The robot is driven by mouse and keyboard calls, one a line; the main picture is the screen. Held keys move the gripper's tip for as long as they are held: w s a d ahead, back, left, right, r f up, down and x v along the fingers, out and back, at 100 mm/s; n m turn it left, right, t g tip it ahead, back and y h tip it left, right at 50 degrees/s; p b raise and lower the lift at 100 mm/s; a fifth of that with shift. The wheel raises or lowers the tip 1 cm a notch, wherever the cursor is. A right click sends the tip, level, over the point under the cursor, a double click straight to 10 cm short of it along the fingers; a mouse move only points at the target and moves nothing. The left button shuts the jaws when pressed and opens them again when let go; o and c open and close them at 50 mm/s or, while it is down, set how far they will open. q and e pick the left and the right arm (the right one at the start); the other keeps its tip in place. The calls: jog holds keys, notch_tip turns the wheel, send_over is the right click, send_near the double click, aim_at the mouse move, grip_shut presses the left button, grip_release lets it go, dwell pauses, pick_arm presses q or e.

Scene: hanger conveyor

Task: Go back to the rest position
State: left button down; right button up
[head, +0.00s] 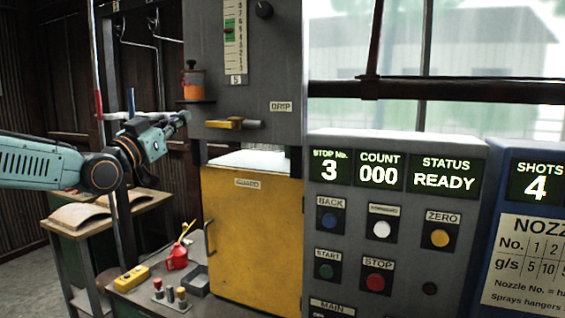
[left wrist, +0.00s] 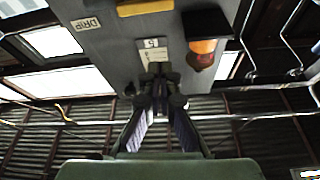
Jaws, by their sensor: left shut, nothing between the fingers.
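My left arm comes in from the left in the head view, teal and dark grey. Its gripper (head: 180,121) points right, in front of the grey drip cabinet (head: 262,75) and just below the orange oiler cup (head: 194,86). In the left wrist view my left gripper (left wrist: 158,92) has its fingertips together with nothing between them. The grey cabinet (left wrist: 112,42) with its "5" plate and the orange cup (left wrist: 202,52) lie beyond the fingertips. My right gripper is in neither view.
A yellow guard door (head: 252,240) stands below the cabinet. A control panel (head: 398,152) reads stop 3, count 000, READY. A low bench (head: 135,297) holds a red oil can (head: 177,257). Wire hangers (head: 139,38) hang at upper left.

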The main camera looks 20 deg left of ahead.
pick_arm(q)
jog(key=s+d+f+n+g+b, duration=0.25)
jog(key=d+f, duration=0.25)
jog(key=f, duration=0.9)
jog(key=s+d+f+n+g+y+b, duration=0.15)
jog(key=d+f+g, duration=0.35)
jog(key=f, duration=1)
jog(key=s+d+f+n+g+h+b, duration=0.1)
jog(key=s+d+f+g+b, duration=0.35)
jog(key=f, duration=0.95)
jog(key=s+d+f+g+b, duration=0.2)
jog(key=s+f+g+b, duration=0.1)
jog(key=s+f, duration=0.8)
jog(key=s+d+f+m+g+y+b, duration=0.1)
jog(key=s+d+f+g+b, duration=0.1)
jog(key=s+f, duration=1)
jog(key=s+d+f+g+y+b, duration=0.1)
jog(key=s+d+f+g+b, duration=0.2)
jog(key=s+f, duration=0.9)
jog(key=shift+f+m+g+b, duration=0.3)
jog(key=shift+m+g+b, duration=0.1)
jog(key=shift+g+b, duration=0.35)
jog(key=shift+s, duration=0.15)
